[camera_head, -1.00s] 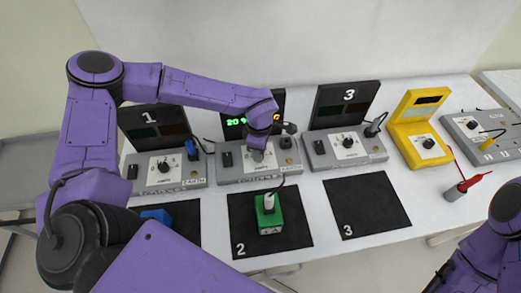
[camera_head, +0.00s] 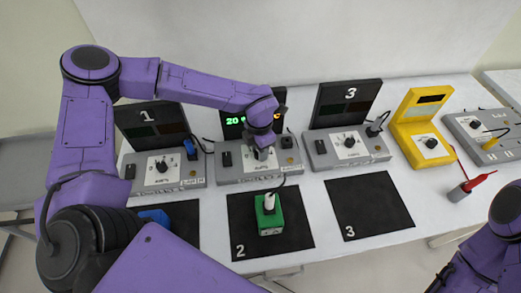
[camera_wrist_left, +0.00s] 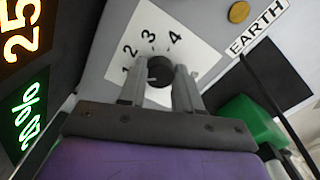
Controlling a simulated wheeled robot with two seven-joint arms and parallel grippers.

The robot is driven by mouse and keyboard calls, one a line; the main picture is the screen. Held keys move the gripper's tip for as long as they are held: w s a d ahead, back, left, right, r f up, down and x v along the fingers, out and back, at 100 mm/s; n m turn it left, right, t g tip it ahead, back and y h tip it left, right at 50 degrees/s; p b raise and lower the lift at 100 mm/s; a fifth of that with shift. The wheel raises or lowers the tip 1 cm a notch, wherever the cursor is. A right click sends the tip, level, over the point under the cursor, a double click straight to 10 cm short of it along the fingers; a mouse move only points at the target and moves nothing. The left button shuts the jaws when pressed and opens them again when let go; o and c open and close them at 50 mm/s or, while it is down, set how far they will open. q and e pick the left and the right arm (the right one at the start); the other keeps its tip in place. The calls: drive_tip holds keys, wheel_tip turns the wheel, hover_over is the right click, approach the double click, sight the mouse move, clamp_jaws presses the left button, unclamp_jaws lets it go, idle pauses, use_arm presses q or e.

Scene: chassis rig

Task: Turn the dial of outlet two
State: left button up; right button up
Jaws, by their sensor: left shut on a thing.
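Outlet two is the grey middle box (camera_head: 230,174) with a dark upright display panel, partly hidden by my left arm. A green "20" shows on that panel. Its dial (camera_wrist_left: 160,70) is a dark round knob on a white plate marked 1 to 4, seen in the left wrist view. My left gripper (camera_head: 262,152) is over this plate, and in the left wrist view its two fingers (camera_wrist_left: 165,78) are shut on the dial, one on each side. In the head view the gripper hides the dial. My right arm shows at the lower right, but its gripper is out of view.
A green block (camera_head: 269,222) with a plug and cable sits on black mat 2 (camera_head: 240,208). Mat 3 (camera_head: 367,207) is empty. Outlet one (camera_head: 140,184) and outlet three (camera_head: 375,152) flank outlet two. A yellow meter (camera_head: 413,140) and a red probe (camera_head: 472,184) are right.

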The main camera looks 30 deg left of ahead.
use_arm(q)
drive_tip(key=shift+s+f+n, duration=0.25)
drive_tip(key=shift+s+n, duration=0.05)
drive_tip(key=shift+n, duration=0.3)
drive_tip(key=o, duration=1)
drive_tip(key=shift+o, duration=0.2)
drive_tip(key=shift+w+a+r, duration=0.1)
drive_tip(key=shift+w+r, duration=0.1)
drive_tip(key=shift+r, duration=0.05)
wheel_tip(320, 180, up, 10)
drive_tip(key=b, duration=0.2)
drive_tip(key=shift+r, duration=0.1)
